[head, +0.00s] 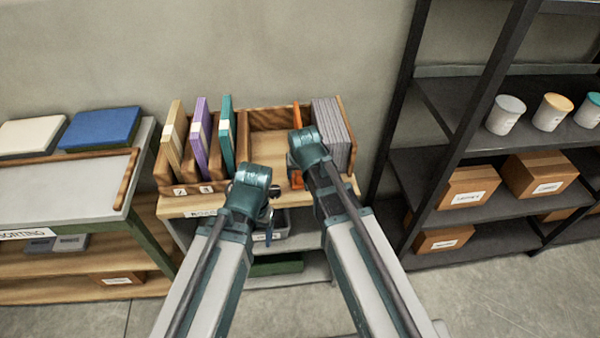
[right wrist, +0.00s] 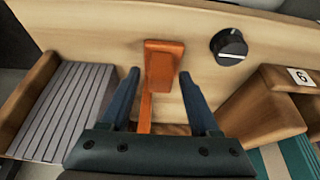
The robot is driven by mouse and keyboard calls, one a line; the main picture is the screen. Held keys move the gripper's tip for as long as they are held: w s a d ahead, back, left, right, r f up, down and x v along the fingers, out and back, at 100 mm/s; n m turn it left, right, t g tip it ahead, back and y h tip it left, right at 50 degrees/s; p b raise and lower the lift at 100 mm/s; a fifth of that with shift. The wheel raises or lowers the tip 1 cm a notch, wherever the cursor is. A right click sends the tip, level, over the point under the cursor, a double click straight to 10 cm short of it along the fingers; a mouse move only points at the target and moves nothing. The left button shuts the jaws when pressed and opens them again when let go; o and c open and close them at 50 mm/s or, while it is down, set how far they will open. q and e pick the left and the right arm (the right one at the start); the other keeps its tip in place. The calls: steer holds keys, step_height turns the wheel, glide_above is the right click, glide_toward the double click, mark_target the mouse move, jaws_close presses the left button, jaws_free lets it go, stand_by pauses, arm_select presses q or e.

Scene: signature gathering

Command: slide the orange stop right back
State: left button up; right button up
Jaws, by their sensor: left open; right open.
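The orange stop (head: 297,118) stands in the wooden rack beside the grey folders, partly hidden by my right arm; a lower orange part shows near the front of the rack. In the right wrist view, the orange stop (right wrist: 164,62) has a block-like end and a narrow bar running back between my fingers. My right gripper (right wrist: 158,76) is open, with one finger on each side of the stop and visible gaps between. In the head view, my right gripper (head: 297,165) is over the rack's front. My left gripper (head: 272,198) is open and empty at the rack's front edge.
Grey folders (head: 331,125) stand right of the stop. Tan, purple and teal (head: 227,130) folders stand in slots at left. The bay between teal and orange is empty. A black knob (right wrist: 229,46) sits on the front wood. Dark shelving (head: 455,205) stands at right.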

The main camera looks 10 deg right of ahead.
steer(key=shift+r, duration=0.15)
steer(key=p+v, duration=1.2)
steer(key=v, duration=0.1)
steer(key=shift+s+r+p, duration=0.15)
steer(key=shift+s+p, duration=0.05)
steer(key=shift+p, duration=0.15)
steer(key=s+a+f+n+g+h, duration=0.1)
steer(key=s+a+n+g, duration=0.1)
steer(key=s, duration=1.1)
steer(key=n+g, duration=0.1)
steer(key=g, duration=0.1)
steer(key=shift+s+f+n+g, duration=0.25)
steer(key=shift+s+n+g, duration=0.1)
steer(key=shift+n+g, duration=0.05)
